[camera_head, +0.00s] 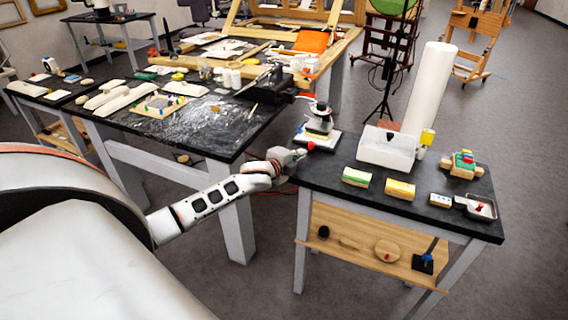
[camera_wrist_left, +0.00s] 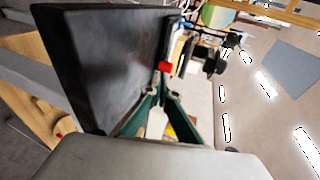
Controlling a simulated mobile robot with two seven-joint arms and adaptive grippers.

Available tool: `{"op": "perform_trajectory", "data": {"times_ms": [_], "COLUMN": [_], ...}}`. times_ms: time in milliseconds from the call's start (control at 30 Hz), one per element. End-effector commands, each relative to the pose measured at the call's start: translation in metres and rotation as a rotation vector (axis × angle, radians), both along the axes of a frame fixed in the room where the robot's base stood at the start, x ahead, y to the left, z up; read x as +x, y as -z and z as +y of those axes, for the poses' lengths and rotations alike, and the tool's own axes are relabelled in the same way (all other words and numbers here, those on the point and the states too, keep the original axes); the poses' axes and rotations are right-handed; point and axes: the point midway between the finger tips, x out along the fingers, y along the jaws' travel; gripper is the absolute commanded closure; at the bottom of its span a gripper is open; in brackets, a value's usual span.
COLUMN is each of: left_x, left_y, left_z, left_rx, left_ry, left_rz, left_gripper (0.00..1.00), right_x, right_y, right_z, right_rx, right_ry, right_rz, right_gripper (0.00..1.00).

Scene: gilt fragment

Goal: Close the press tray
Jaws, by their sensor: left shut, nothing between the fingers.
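The press (camera_head: 319,117) is a small white and dark machine on a pale base at the back left corner of the right-hand black table. A red knob (camera_head: 311,146) shows at its front, close to my left gripper (camera_head: 299,153). I cannot tell from the head view how far the tray is out. In the left wrist view, the dark green fingers of my left gripper (camera_wrist_left: 158,91) come together, shut and empty. The red knob (camera_wrist_left: 165,68) is just beyond the fingertips; contact is unclear. My right gripper is not in view.
A white box (camera_head: 386,149) and a tall white roll (camera_head: 431,88) stand right of the press. Sponge-like blocks (camera_head: 356,177) lie along the front of the black table (camera_head: 330,172). A cluttered worktable (camera_head: 215,140) stands to the left.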

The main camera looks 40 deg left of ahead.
Motion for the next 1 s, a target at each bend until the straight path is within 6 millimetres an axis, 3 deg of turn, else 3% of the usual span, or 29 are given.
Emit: {"op": "perform_trajectory", "data": {"times_ms": [167, 400, 600, 867, 1000], "left_x": [-0.036, -0.074, -0.09, -0.093, -0.106], "left_y": [-0.011, -0.023, -0.029, -0.029, -0.006], "left_z": [-0.003, -0.006, -0.007, -0.008, -0.023], "left_rx": [0.003, 0.001, 0.001, -0.002, -0.069], "left_ry": [0.003, 0.003, 0.001, 0.001, 0.0], "left_rz": [0.0, -0.001, -0.001, -0.001, 0.024], "left_gripper": [1.0, 1.0, 1.0, 1.0, 1.0], "right_x": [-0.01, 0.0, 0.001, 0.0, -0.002], "right_y": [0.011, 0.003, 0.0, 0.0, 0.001], "right_z": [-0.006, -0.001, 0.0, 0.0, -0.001], "right_rx": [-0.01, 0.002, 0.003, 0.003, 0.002], "right_ry": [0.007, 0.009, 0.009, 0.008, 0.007], "right_rz": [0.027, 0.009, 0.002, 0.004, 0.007], "right_gripper": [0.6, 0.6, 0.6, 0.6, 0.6]}}
